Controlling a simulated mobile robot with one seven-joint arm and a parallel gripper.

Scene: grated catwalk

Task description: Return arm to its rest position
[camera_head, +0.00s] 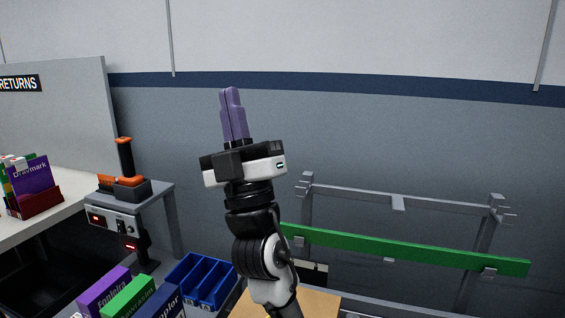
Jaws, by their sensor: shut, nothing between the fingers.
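My gripper (234,115) has purple fingers that point upward and lie together, with nothing between them. It is raised in the middle of the head view, in front of the grey wall. My arm (260,250) rises from the bottom of the view, bent, with its black and white wrist just below the fingers. The gripper touches nothing that I can see. The lower part of my arm is cut off by the frame's bottom edge.
A small grey stand (158,190) holds an orange and black device (127,165). Blue bins (205,279) and boxes (130,297) stand lower left. A green rail (410,252) on a grey frame is right. Space around the gripper is free.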

